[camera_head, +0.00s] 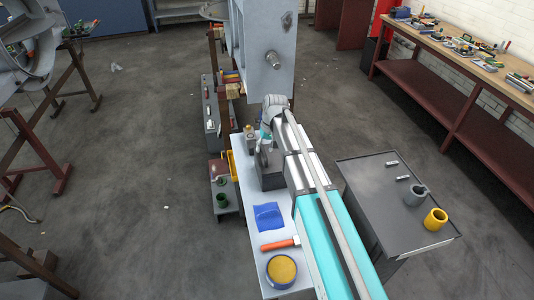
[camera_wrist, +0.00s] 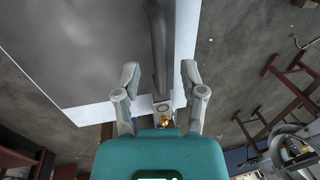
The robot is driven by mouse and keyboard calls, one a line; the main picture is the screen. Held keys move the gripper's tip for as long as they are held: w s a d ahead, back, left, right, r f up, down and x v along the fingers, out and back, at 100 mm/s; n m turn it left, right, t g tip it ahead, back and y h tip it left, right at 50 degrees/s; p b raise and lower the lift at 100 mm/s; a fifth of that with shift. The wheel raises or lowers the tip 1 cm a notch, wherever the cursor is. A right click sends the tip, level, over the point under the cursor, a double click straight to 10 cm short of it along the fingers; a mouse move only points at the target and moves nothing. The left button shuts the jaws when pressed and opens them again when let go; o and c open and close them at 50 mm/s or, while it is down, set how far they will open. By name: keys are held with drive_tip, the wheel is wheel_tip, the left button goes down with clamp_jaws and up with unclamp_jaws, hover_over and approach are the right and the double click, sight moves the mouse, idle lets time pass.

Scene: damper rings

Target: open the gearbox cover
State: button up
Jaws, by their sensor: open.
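In the head view, a dark grey box-like body (camera_head: 270,172) stands on a narrow white table (camera_head: 243,180); I take it for the gearbox, but its cover is not clearly distinguishable. My gripper (camera_head: 264,141) is at its far end, partly hidden by my arm. In the wrist view, my gripper (camera_wrist: 160,70) is open, its two fingers spread apart. A dark bar (camera_wrist: 160,40) runs down between the fingertips, to a small pale block with a round mark. Whether the fingers touch the bar cannot be told. A broad grey surface fills the upper left.
A blue cloth-like item (camera_head: 267,216), an orange-handled tool (camera_head: 280,244) and a yellow-topped round tin (camera_head: 281,270) lie nearer on the white table. A dark cabinet (camera_head: 375,185) at right bears a yellow cup (camera_head: 436,219). A tall grey housing with a shaft (camera_head: 273,58) stands behind.

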drive_tip(key=shift+a+f, duration=0.1)
drive_tip(key=shift+f, duration=0.3)
drive_tip(key=shift+c, duration=0.3)
clamp_jaws()
